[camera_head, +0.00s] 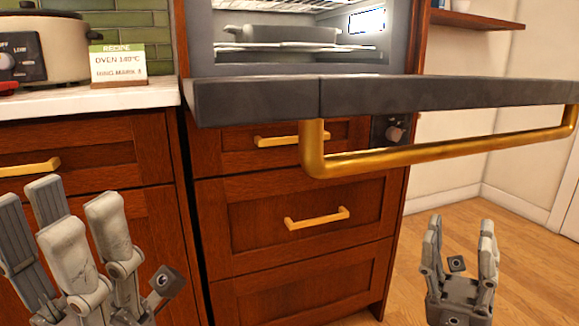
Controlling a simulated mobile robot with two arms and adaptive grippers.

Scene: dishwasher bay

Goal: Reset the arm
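My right gripper (460,248) shows at the lower right, pointing up. Its two fingers are spread with an empty gap between them, over the wooden floor. My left gripper (66,222) is at the lower left, in front of the cabinet. Its fingers point up and stand apart, with nothing seen held between them. The oven door (400,96) is folded down, and its gold handle (440,153) hangs along the front edge. Both grippers are below the door and apart from it.
A pan (285,36) sits on a rack inside the open oven. A cooker (50,45) and a recipe card (118,66) stand on the white counter (90,99). Wooden drawers (310,262) are under the door. The floor (540,270) at right is clear.

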